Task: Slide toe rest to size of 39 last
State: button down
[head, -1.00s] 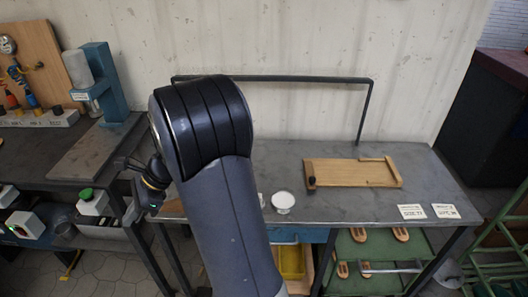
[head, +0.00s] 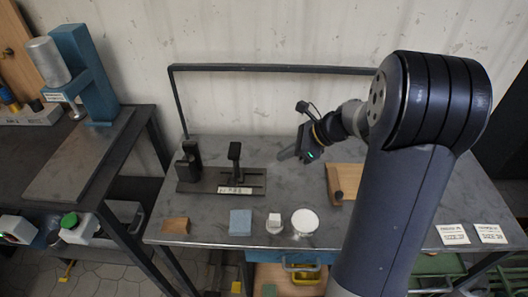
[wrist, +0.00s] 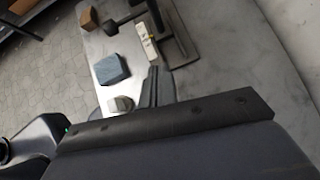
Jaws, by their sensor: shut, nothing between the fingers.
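A dark steel jig (head: 250,191) with a slotted base lies on the workbench left of centre. A squat black block (head: 188,162) stands at its left end. A T-topped black post (head: 235,158) stands near its middle and looks like the toe rest. A white scale label (head: 234,190) is on the front of the base; the label also shows in the wrist view (wrist: 149,40), too small to read. My gripper (head: 286,154) is shut and empty, to the right of the post and apart from it. In the wrist view my fingers (wrist: 153,84) point towards the jig. No last stands on the jig.
In front of the jig are a wooden block (head: 176,226), a blue block (head: 241,222), a small pale block (head: 274,221) and a round white dish (head: 304,221). A wooden board (head: 345,178) lies right, partly behind my arm. A dark rail (head: 270,68) runs behind.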

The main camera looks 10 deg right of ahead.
jog(key=x, duration=0.9)
jog(key=shift+w+a+f+b, duration=0.1)
jog(key=shift+w+f+b, duration=0.1)
jog(key=shift+w+b, duration=0.2)
jog(key=a, duration=0.1)
jog(key=w+a, duration=0.1)
jog(key=a, duration=0.1)
jog(key=shift+w+a, duration=0.15)
jog(key=shift+a, duration=0.25)
jog(key=shift+p, duration=0.3)
jog(key=shift+w+a, duration=0.2)
jog(key=shift+a, duration=0.4)
